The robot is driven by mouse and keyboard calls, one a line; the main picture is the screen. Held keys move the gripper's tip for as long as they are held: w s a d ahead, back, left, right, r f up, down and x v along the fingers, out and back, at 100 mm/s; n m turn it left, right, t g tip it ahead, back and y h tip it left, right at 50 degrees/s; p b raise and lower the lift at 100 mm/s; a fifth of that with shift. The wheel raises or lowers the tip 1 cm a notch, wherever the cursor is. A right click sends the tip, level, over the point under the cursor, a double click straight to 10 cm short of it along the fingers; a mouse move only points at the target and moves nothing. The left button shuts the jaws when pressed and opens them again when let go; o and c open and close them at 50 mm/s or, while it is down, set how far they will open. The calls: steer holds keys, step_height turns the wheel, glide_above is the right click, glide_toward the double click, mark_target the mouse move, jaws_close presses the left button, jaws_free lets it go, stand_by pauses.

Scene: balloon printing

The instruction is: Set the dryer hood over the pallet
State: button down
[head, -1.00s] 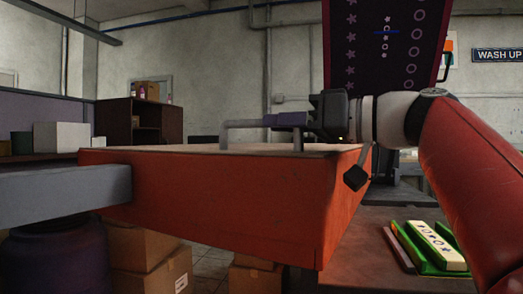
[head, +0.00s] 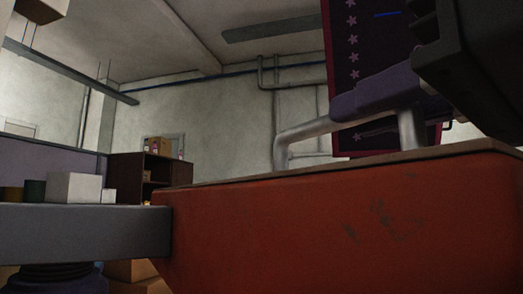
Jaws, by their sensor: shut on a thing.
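The dryer hood (head: 340,225) is a big orange-red box with scuffed paint and a pale top edge. It fills the lower right of the head view, close to the camera. A grey bar (head: 80,232) meets its left side. A bent metal handle (head: 297,135) with a purple grip (head: 375,98) stands on its top. My dark gripper (head: 440,65) is at the upper right, shut on the grip. Part of the gripper is cut off by the frame edge. I cannot make out the pallet; the hood blocks the view below and behind it.
A dark panel (head: 352,60) printed with pink stars stands behind the handle. A brown shelf (head: 135,178), white boxes (head: 73,187) and a purple partition (head: 50,155) are at the left. A dark round drum (head: 55,277) is under the bar.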

steer(key=shift+s+a, duration=0.15)
steer(key=shift+s, duration=0.2)
steer(key=c, duration=1.4)
jaws_free()
steer(key=shift+s, duration=0.2)
steer(key=shift+w, duration=0.1)
steer(key=v, duration=0.8)
steer(key=shift+p, duration=0.4)
